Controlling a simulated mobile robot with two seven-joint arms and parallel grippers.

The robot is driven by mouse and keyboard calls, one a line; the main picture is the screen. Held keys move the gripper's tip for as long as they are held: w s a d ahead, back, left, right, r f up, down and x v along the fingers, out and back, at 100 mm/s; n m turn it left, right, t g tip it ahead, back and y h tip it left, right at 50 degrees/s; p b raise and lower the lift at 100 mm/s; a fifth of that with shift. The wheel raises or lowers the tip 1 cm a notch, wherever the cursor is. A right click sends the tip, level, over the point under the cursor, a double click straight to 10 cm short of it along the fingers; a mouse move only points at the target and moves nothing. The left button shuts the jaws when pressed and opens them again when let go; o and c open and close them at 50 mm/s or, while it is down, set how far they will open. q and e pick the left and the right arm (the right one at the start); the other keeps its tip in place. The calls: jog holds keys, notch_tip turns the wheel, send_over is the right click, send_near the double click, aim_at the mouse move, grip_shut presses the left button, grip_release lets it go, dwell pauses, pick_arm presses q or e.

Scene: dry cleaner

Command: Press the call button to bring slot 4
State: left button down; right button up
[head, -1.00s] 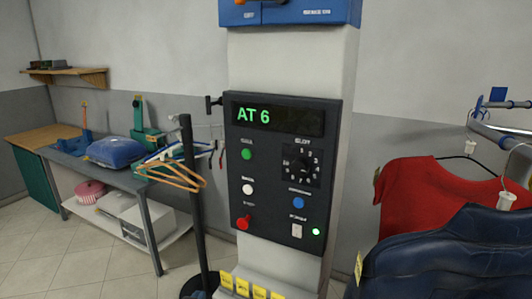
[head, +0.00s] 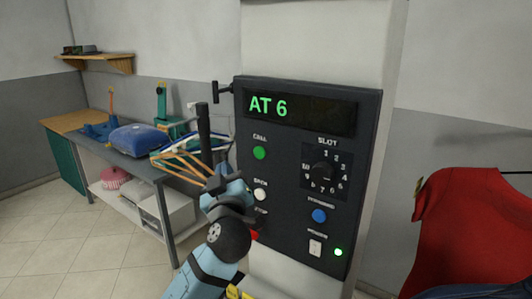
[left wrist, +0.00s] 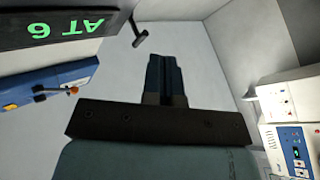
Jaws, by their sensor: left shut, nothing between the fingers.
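The control panel (head: 290,235) is dark, on a pale column, and its display (head: 300,107) reads "AT 6" in green. The green CALL button (head: 259,153) is at its upper left. The round SLOT dial (head: 325,172) is on the right, ringed with numbers; its setting is too small to tell. My left gripper (head: 222,175) is shut and empty, left of the panel, below and left of the green button and apart from it. In the left wrist view its closed fingers (left wrist: 163,60) show, with the display upside down at upper left. My right gripper is not in view.
A white button (head: 260,195), a blue button (head: 319,216) and a red control (head: 254,236), partly hidden by my arm, share the panel. A red shirt (head: 470,235) hangs at right.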

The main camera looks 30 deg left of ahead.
aim_at(259, 153)
pick_arm(q)
jog(key=shift+s, duration=0.15)
jog(key=w, duration=0.9)
jog(key=shift+d, duration=0.35)
dwell(0.4)
dwell(1.4)
